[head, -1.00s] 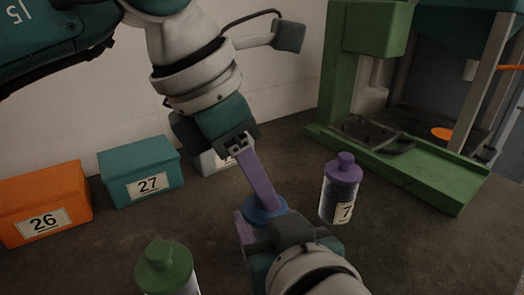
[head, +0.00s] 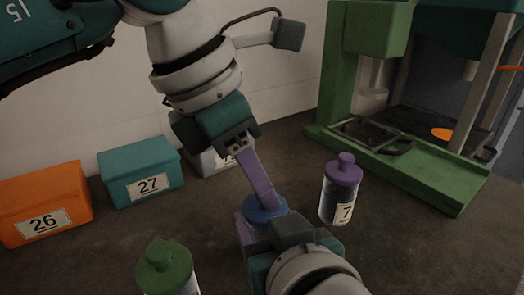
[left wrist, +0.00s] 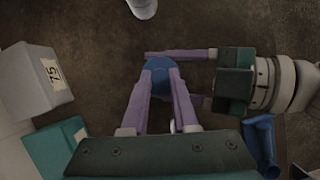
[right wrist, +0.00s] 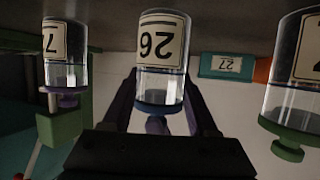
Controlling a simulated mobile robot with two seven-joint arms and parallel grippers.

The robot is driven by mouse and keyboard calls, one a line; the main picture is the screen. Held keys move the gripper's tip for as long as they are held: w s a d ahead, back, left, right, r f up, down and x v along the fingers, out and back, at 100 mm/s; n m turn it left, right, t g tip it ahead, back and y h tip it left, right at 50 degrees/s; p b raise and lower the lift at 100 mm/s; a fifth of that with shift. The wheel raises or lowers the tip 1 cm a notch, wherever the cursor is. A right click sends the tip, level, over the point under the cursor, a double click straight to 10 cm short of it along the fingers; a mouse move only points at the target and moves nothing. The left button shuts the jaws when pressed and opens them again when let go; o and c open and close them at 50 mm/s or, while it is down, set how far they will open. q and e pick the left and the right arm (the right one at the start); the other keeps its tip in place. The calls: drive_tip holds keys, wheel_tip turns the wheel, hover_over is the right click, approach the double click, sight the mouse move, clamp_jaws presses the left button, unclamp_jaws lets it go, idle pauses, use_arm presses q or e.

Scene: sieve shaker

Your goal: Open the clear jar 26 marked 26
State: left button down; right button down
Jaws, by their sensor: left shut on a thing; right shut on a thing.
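The clear jar marked 26 (right wrist: 160,50) stands between my two grippers, with a blue lid (head: 265,209) that also shows in the left wrist view (left wrist: 158,74). My left gripper (head: 268,204) reaches down from above and is shut on the blue lid; its purple fingers (left wrist: 160,78) sit either side of it. My right gripper (head: 243,230) comes in low from the front and is shut on the jar's body. In the head view the arms hide most of the jar. The lid appears to sit on the jar; whether it has turned I cannot tell.
A purple-lidded jar marked 7-something (head: 340,190) stands close on the right, a green-lidded jar (head: 167,270) at the front left. Boxes 26 (head: 45,205), 27 (head: 140,172) and 75 (left wrist: 38,80) line the wall. A green machine (head: 400,160) stands at the back right.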

use_arm(q)
drive_tip(key=shift+r, duration=0.2)
drive_tip(key=shift+r, duration=0.9)
drive_tip(key=shift+r, duration=2)
use_arm(e)
drive_tip(key=shift+c, duration=0.5)
unclamp_jaws()
